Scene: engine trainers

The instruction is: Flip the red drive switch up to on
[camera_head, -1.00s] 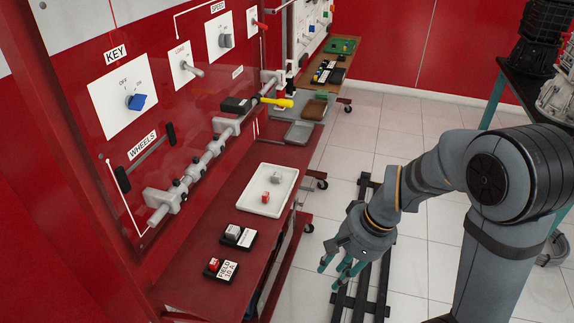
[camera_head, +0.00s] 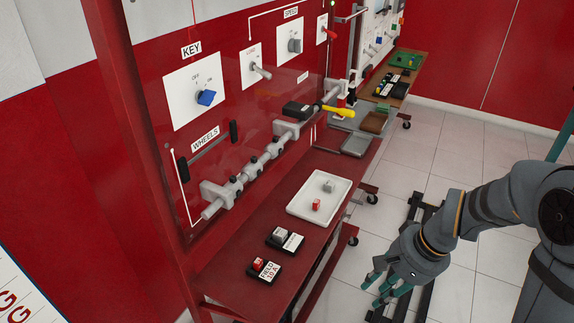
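A small red lever (camera_head: 329,31) on a narrow white plate stands at the top of the red panel, right of the SPEED plate; it appears to be the red drive switch. It sticks out to the right and slightly down, but it is too small to tell its setting. My gripper (camera_head: 379,287) is low at the right, over the floor beyond the bench. Its teal fingers point down and left, spread apart and empty. It is far from the lever and touches nothing.
The red panel also carries a blue KEY knob (camera_head: 207,97), a grey lever (camera_head: 261,71), a SPEED knob (camera_head: 295,45) and a shaft with a yellow-handled lever (camera_head: 337,111). Below, the red bench (camera_head: 222,284) holds a white tray (camera_head: 300,211) and small blocks. Tiled floor lies right.

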